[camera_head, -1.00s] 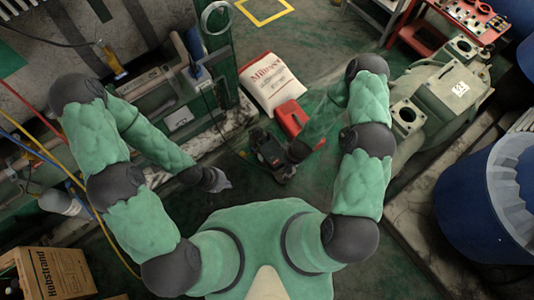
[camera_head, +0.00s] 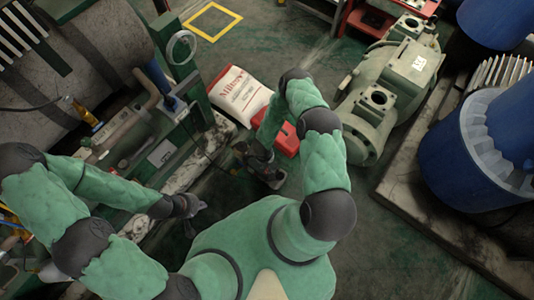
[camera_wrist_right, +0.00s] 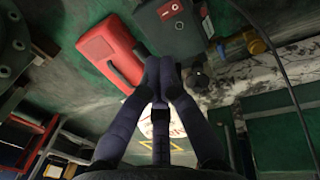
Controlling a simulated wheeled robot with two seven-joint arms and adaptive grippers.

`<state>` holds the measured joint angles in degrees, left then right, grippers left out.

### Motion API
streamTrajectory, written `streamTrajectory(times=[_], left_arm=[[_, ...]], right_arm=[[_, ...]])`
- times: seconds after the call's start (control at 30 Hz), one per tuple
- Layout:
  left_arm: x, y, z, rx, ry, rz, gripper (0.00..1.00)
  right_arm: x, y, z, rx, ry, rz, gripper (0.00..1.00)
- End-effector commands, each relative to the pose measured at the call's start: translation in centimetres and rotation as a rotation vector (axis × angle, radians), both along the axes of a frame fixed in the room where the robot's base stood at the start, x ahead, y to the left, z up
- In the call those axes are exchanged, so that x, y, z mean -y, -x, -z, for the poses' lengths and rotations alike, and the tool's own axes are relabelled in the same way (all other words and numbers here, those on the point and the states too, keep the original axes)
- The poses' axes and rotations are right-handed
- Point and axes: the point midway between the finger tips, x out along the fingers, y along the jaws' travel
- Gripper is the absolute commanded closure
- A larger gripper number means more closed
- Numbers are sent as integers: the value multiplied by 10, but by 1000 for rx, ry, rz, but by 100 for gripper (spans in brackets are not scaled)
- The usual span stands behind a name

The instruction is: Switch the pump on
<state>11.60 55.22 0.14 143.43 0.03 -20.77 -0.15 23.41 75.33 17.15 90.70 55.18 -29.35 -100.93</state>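The pump (camera_head: 264,172) is a small dark unit on the floor in the middle of the head view, partly hidden by my right arm. In the right wrist view, the top edge shows a dark housing (camera_wrist_right: 196,24) with a red and white switch (camera_wrist_right: 171,9), which looks like part of the pump. My right gripper (camera_wrist_right: 163,62) appears shut and empty, its fingertips together below this switch in the picture and apart from it, as far as I can tell. My left gripper (camera_head: 192,207) is left of the pump in the head view, too small to tell its opening.
A red case (camera_head: 288,142) lies beside the pump, and a white and red sack (camera_head: 238,94) lies behind it. A green compressor (camera_head: 402,72) and a blue barrel (camera_head: 462,150) stand at right. Pipes and a green frame (camera_head: 190,62) stand at left.

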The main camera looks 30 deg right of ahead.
Motion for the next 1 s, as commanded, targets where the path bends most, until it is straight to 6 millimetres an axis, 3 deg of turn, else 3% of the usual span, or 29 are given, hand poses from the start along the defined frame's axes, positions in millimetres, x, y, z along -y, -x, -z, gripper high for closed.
streamTrajectory(times=[0.27,0.8,1.0], left_arm=[[0,0,5,0,0,0,100],[0,0,48,0,0,0,100],[0,0,60,0,0,0,100]], right_arm=[[1,-1,10,1,0,1,100],[13,-5,105,1,-1,2,100],[16,-7,130,1,0,1,100]])
